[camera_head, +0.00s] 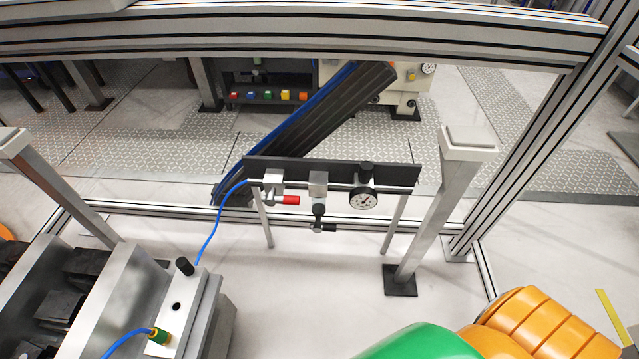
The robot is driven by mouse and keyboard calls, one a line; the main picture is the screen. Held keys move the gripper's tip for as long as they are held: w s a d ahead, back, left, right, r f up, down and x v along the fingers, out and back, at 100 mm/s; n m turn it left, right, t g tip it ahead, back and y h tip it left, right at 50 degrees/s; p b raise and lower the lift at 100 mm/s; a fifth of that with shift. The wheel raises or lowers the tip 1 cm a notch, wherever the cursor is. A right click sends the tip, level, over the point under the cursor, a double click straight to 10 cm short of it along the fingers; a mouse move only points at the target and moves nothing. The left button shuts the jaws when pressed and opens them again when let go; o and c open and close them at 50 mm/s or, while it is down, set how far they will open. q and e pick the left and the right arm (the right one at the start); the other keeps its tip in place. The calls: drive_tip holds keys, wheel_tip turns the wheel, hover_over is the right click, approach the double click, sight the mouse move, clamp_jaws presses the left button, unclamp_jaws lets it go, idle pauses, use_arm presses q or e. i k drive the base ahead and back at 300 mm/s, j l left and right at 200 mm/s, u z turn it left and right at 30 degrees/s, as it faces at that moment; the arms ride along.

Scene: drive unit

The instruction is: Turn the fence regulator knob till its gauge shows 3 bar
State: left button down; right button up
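The fence regulator is fixed on a dark horizontal bar (295,168) in the middle of the head view. Its black knob (367,168) sits on top, directly above a round white-faced gauge (364,200). The gauge has a dark needle, but the scale is too small to read. A valve with a red handle (286,200) and a filter unit (318,185) are on the same bar to the left. Neither gripper is in view. An orange and green arm part of mine shows at the bottom right, well below and apart from the knob.
Aluminium profiles (300,40) cross the top and right. A grey post (440,210) stands right of the regulator. A metal block with a blue hose (190,305) is at lower left. A dark sloped chute (320,110) lies behind. The floor before the regulator is clear.

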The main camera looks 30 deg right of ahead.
sight(366, 168)
drive_tip(key=z, duration=1.25)
drive_tip(key=i+j+z, duration=0.1)
drive_tip(key=i+z, duration=0.25)
drive_tip(key=i, duration=0.3)
